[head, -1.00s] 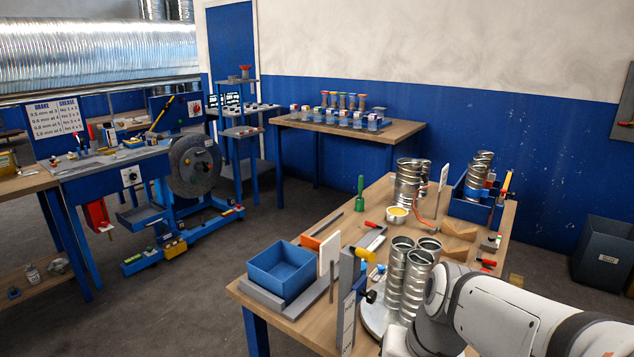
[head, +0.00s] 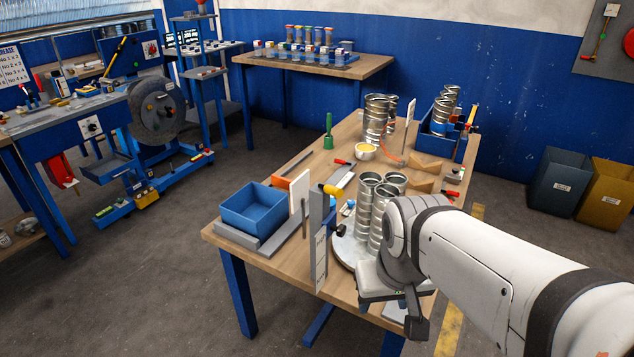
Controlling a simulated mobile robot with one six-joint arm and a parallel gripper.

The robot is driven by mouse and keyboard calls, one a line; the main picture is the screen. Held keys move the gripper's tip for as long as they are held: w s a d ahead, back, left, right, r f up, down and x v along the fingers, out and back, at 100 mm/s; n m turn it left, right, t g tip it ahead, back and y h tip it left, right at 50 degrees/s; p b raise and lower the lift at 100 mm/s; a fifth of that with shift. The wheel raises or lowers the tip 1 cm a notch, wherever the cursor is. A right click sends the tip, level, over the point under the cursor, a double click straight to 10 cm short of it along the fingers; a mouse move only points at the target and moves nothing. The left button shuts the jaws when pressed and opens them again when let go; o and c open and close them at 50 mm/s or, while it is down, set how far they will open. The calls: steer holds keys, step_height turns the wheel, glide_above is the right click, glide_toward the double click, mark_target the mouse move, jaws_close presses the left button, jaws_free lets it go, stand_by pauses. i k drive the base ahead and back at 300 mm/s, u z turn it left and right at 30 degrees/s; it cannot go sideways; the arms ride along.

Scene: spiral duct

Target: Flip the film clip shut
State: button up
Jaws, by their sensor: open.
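I cannot pick out the film clip for certain. A grey upright post (head: 318,255) stands at the table's near edge, with a yellow-ended part (head: 329,190) at its top and a dark knob (head: 340,229) beside it. Ribbed metal duct pieces (head: 366,205) stand on a round plate (head: 345,250) to the right of the post. The end of my arm, with my gripper (head: 416,322), is at the table's near right edge, right of these pieces. It looks empty, and its fingers are small and partly hidden by the arm.
A blue bin (head: 253,206) and white upright card (head: 299,195) stand left of the post. Red-handled tools lie at the right. Floor is open left of the table.

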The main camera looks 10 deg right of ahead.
mark_target(332, 190)
steer(key=u, duration=0.85)
steer(key=k, duration=0.8)
steer(key=z, duration=0.75)
steer(key=i, duration=1)
